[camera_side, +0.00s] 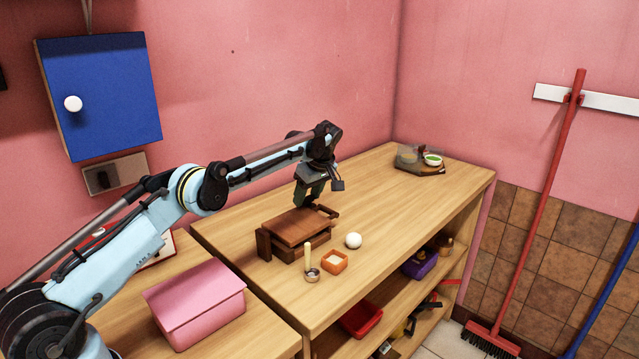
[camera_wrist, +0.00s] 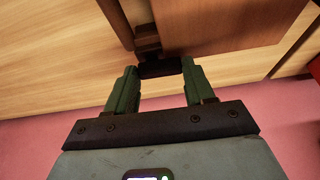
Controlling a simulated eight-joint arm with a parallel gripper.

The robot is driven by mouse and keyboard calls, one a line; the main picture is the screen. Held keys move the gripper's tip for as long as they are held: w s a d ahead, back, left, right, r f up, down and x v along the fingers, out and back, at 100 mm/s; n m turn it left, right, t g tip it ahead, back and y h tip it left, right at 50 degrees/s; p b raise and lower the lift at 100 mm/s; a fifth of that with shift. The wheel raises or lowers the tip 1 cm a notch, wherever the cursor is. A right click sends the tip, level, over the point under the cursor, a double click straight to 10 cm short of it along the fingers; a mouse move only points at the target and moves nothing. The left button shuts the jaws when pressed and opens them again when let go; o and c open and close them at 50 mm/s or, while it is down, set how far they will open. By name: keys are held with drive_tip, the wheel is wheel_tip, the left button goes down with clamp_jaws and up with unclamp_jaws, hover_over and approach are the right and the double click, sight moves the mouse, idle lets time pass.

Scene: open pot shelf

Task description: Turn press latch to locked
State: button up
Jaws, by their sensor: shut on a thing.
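The wooden press (camera_side: 297,228) is a low reddish-brown block with darker end pieces, standing on the bench near its left end. My gripper (camera_side: 306,202) reaches down to the press's far edge. In the wrist view the press's brown board (camera_wrist: 225,22) lies at the top. The press latch (camera_wrist: 158,68), a small dark wooden piece, sits between the two green fingers of my gripper (camera_wrist: 160,72), which are shut on it. In the side view the fingers and the press hide most of the latch, so its angle cannot be told.
In front of the press stand a small cup with a pale stick (camera_side: 312,274), an orange square dish (camera_side: 334,262) and a white ball (camera_side: 353,240). A pink box (camera_side: 195,303) is at lower left. A tray (camera_side: 421,168) sits at the far right. The bench between is clear.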

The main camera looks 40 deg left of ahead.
sight(308, 202)
drive_tip(key=shift+n, duration=0.3)
idle(0.4)
drive_tip(key=o, duration=1)
drive_tip(key=shift+o, duration=0.2)
drive_tip(key=shift+v, duration=0.85)
drive_tip(key=shift+d+r, duration=0.65)
drive_tip(key=shift+d, duration=0.1)
drive_tip(key=d, duration=1.1)
drive_tip(key=shift+w, duration=0.1)
